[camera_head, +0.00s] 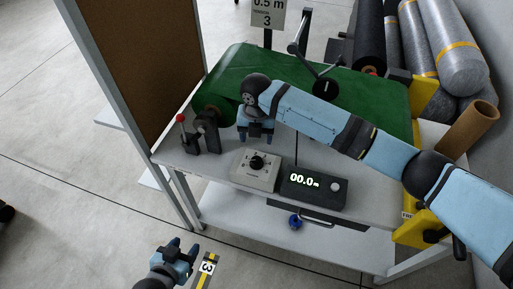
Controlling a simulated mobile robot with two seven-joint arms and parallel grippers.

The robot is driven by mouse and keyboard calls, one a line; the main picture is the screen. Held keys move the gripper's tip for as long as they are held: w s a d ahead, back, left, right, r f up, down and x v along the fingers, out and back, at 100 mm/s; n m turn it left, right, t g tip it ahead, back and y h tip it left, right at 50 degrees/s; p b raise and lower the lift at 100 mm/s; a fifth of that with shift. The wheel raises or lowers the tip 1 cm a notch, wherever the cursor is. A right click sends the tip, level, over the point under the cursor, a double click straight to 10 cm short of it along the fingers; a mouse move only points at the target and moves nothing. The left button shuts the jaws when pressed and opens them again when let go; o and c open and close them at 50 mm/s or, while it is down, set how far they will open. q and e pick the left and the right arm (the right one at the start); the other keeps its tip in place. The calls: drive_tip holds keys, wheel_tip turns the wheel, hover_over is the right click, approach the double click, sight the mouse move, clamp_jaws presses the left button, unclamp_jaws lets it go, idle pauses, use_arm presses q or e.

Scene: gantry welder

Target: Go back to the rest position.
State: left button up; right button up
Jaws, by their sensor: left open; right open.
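My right gripper (256,136) hangs over the grey table, pointing down, with its arm coming in from the right. It is open, just behind the grey box with a black knob (256,170); I cannot tell whether it touches anything. My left gripper (182,250) is low at the bottom left, in front of the table and over the floor. It is open and empty. Most of my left arm is outside the view.
The table (225,176) carries a display box reading 00.0 (313,190), a red-tipped lever (183,132) and a green surface (225,72). A brown panel (140,50) stands at left. Wrapped rolls (445,45) lean at right. The floor (75,195) at left is open.

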wheel_tip(320, 180, up, 2)
drive_tip(key=shift+r, duration=0.1)
idle(0.5)
drive_tip(key=s+a+f+m+t+y+p, duration=0.15)
drive_tip(key=s+f+m+t+y, duration=0.4)
drive_tip(key=s+f+m, duration=0.75)
drive_tip(key=s+d+m+t+h, duration=0.1)
drive_tip(key=s+d+m+t, duration=0.1)
drive_tip(key=s+d+m, duration=0.5)
drive_tip(key=s+d+f+m+t+h+p, duration=0.1)
drive_tip(key=s+d+m+t, duration=0.2)
drive_tip(key=s+d+m, duration=0.4)
drive_tip(key=d+m, duration=0.4)
drive_tip(key=d, duration=0.3)
drive_tip(key=shift+f+m, duration=0.25)
drive_tip(key=shift+m, duration=0.15)
drive_tip(key=shift+d+t, duration=0.1)
drive_tip(key=shift+t, duration=0.15)
